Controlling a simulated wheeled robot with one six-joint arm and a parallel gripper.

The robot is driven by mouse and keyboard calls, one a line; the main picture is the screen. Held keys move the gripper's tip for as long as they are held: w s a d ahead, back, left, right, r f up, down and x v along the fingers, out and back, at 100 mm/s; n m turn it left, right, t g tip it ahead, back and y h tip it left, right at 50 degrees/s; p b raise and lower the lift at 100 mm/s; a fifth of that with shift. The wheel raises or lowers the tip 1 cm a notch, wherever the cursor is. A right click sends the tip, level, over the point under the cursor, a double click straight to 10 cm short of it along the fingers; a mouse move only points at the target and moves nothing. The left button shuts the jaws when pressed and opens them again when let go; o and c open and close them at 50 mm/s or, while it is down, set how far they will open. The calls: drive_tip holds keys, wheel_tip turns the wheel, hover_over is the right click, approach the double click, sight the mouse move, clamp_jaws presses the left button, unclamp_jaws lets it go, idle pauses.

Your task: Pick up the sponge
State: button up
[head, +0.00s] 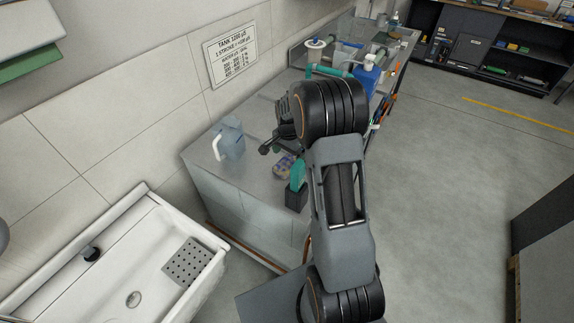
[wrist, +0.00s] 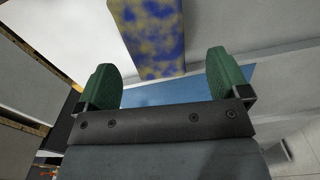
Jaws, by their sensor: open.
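My gripper (wrist: 163,62) is open, with nothing held. The sponge appears nearer the left finger, with a visible gap on both sides. In the head view my gripper is largely hidden; I cannot tell whether the teal piece beside the sponge is a finger.
A translucent blue jug (head: 230,140) stands left of the sponge, near the wall. Bottles, a spool and tools, including a blue container (head: 367,80), crowd the counter's far end. A white sink (head: 125,255) is at the lower left. Open floor (head: 455,170) lies right.

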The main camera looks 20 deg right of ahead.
sight(289, 160)
drive_tip(key=shift+s+f, duration=0.2)
drive_tip(key=shift+f, duration=1.55)
drive_tip(key=c, duration=1)
wheel_tip(289, 160, up, 10)
drive_tip(key=shift+r+b, duration=0.1)
drive_tip(key=shift+b, duration=0.25)
